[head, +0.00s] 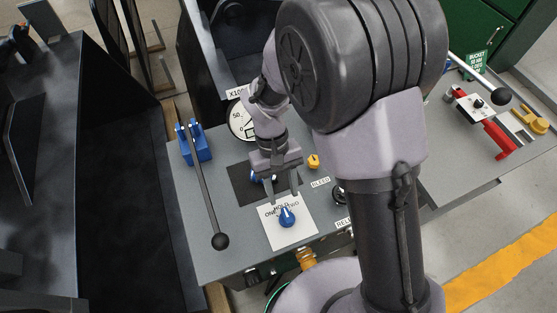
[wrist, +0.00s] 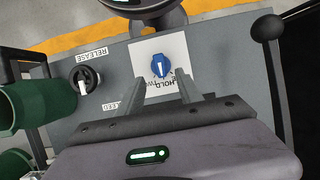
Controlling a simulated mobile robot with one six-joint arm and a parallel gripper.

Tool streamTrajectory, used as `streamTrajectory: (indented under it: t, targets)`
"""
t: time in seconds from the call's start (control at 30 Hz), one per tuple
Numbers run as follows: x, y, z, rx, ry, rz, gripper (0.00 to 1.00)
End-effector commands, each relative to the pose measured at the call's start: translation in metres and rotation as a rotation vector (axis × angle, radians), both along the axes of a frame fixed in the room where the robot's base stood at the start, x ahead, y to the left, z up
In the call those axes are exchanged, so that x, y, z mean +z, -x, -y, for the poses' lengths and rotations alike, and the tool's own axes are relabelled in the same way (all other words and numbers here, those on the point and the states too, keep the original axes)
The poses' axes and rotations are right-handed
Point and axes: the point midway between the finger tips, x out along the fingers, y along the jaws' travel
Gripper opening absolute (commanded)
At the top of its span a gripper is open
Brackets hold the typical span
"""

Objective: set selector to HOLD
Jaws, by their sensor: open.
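The selector is a blue knob (head: 287,216) on a white plate (head: 304,234) on the grey panel. The plate's lettering shows HOLD in the middle, with ONE and TWO partly covered at the sides. In the wrist view the blue knob (wrist: 158,66) carries a white line, which lies roughly in line with the HOLD lettering. I cannot tell its exact setting. My gripper (head: 282,192) is open and empty, its fingers pointing down on the lettering side of the knob. In the wrist view the fingertips (wrist: 168,78) are close to the knob, not clearly touching it.
A long lever with a black ball (head: 220,241) stands left of the plate. A black knob (wrist: 86,80) lies between the RELEASE and BLEED labels. A gauge (head: 238,120) and yellow knob (head: 314,161) are nearby. A red handle (head: 498,140) is on the right bench.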

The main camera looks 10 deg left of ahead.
Motion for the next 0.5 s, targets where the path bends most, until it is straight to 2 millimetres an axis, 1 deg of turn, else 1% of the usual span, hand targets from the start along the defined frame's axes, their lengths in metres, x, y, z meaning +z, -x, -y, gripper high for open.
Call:
streamTrajectory:
  t: [0.03, 0.1, 0.2, 0.33, 0.5]
  targets:
    - [0.021, -0.006, -0.004, 0.0, -0.002, 0.003, 0.43]
    - [0.041, -0.013, -0.008, -0.001, -0.001, 0.003, 0.43]
    - [0.064, -0.021, -0.013, 0.0, -0.002, 0.003, 0.43]
    - [0.081, -0.028, -0.017, 0.0, -0.001, 0.001, 0.43]
    - [0.086, -0.03, -0.018, 0.0, 0.0, 0.0, 0.43]
